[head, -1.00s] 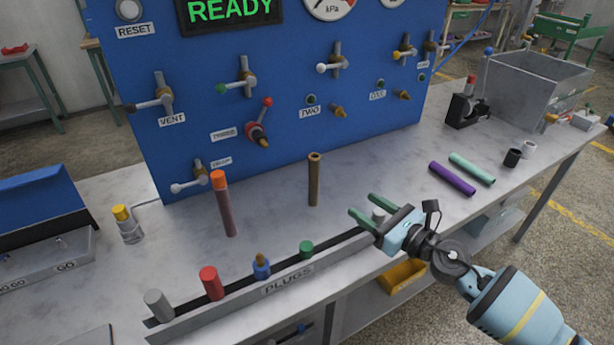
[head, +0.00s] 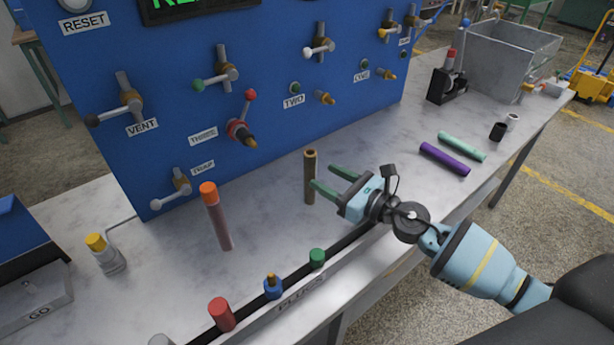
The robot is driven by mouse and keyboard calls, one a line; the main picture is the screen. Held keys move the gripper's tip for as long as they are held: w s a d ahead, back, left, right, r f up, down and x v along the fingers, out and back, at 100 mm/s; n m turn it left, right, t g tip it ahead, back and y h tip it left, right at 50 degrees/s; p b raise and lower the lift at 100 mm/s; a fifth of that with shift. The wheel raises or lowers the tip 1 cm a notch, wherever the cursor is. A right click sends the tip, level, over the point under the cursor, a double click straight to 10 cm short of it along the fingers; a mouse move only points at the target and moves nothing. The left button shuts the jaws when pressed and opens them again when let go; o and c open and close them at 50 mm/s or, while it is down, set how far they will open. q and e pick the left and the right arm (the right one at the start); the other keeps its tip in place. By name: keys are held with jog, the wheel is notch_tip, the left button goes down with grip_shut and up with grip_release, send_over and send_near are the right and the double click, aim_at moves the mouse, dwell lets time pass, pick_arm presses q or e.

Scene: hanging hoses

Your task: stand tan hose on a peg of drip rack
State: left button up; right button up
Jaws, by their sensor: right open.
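A tan hose (head: 310,178), a brown open-topped tube, stands upright on the bench in front of the blue panel. What holds it up at its foot is not visible. My right gripper (head: 322,177) is open and empty, with its two green fingers pointing left at the hose. The nearer fingertip overlaps the hose's right edge in the picture; I cannot tell whether it touches. I cannot make out a drip rack with bare pegs. My left gripper is not in view.
A mauve hose with an orange top (head: 217,216) stands to the left. A plug rail (head: 305,290) with several plugs runs along the front edge. Purple (head: 444,159) and mint (head: 462,147) hoses lie at right. A grey metal bin (head: 510,60) stands behind them.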

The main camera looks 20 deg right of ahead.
jog(key=shift+w+a+r, duration=0.1)
jog(key=shift+w+a, duration=0.1)
jog(key=shift+w, duration=0.05)
jog(key=shift+x, duration=0.85)
jog(key=shift+w+a, duration=0.1)
jog(key=shift+w, duration=0.1)
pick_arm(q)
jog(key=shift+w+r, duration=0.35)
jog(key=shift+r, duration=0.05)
pick_arm(e)
jog(key=x, duration=0.5)
jog(key=shift+r, duration=0.15)
jog(key=c, duration=1.1)
jog(key=shift+r, duration=0.1)
